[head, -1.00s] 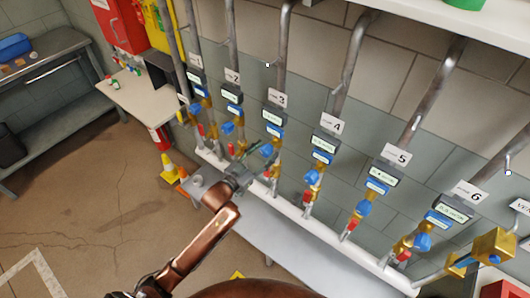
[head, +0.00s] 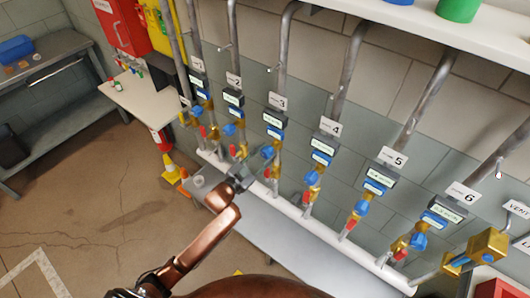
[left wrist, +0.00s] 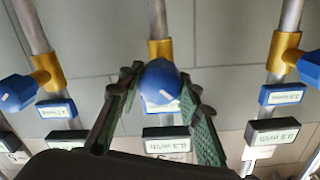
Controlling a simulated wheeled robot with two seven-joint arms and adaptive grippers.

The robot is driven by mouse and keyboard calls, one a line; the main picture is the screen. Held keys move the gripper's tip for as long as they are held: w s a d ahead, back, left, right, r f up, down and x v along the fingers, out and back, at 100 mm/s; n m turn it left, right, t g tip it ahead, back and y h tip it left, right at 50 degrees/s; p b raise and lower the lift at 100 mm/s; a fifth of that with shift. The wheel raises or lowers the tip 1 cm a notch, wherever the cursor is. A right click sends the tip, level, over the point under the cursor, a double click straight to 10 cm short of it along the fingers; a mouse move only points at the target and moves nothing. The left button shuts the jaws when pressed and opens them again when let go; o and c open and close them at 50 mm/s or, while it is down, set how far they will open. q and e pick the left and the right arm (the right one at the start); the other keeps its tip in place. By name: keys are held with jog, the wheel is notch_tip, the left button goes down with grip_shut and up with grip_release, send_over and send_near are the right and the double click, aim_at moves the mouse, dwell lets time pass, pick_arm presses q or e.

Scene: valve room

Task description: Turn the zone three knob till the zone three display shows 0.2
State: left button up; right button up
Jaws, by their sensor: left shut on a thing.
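The zone three knob (head: 267,152) is blue and sits on its pipe below the plate marked 3 (head: 278,101) in the head view. My left gripper (head: 260,158) reaches it from the lower left. In the left wrist view the blue knob (left wrist: 160,82) lies between the two green-padded fingers of this gripper (left wrist: 163,98), shut on it. The dark-framed zone three display (head: 273,119) is above the knob; in the left wrist view this display (left wrist: 166,146) has figures that seem to read 0.3, upside down. A blue-framed display sits between them, partly hidden by the knob. My right gripper is out of view.
Similar pipes stand on both sides, with neighbouring blue knobs (head: 229,129) (head: 312,178) close by. A white horizontal pipe (head: 290,210) runs below. A white shelf (head: 440,32) juts out above. A side table (head: 145,100) stands at the left.

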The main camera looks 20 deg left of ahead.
pick_arm(q)
jog(key=shift+m, duration=0.6)
jog(key=o, duration=1.2)
jog(key=shift+c, duration=0.2)
jog(key=v, duration=1.2)
